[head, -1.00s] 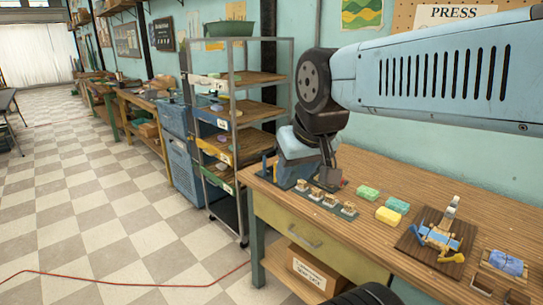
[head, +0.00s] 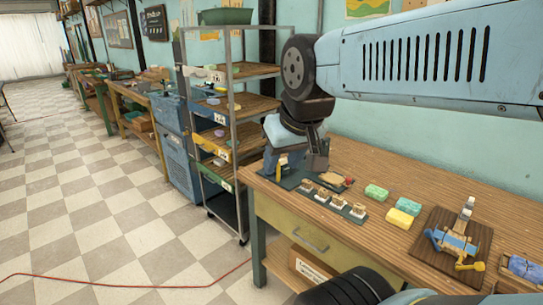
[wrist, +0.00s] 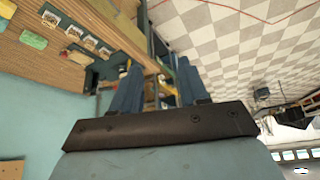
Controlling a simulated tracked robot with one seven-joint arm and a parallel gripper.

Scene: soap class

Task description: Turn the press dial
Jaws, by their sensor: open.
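On the workbench in the head view, a dark wooden board (head: 425,260) carries a small press-like device (head: 457,243) with a blue body, a blue lever and a pale upright. A yellow knob or handle (head: 470,266) sits at its front; I cannot tell for sure which part is the dial. My gripper (head: 296,160) hangs over the bench's far-left end, well left of the device and apart from it. In the wrist view its two blue-grey fingers (wrist: 158,70) stand apart with nothing between them. The device is not clearly seen in the wrist view.
Green soaps (head: 376,192) and a yellow soap (head: 399,218) lie between my gripper and the device. Small stamp-like blocks (head: 338,202) stand in a row on a dark strip. A blue soap (head: 525,268) is at the right edge. A shelf rack (head: 234,150) stands left of the bench.

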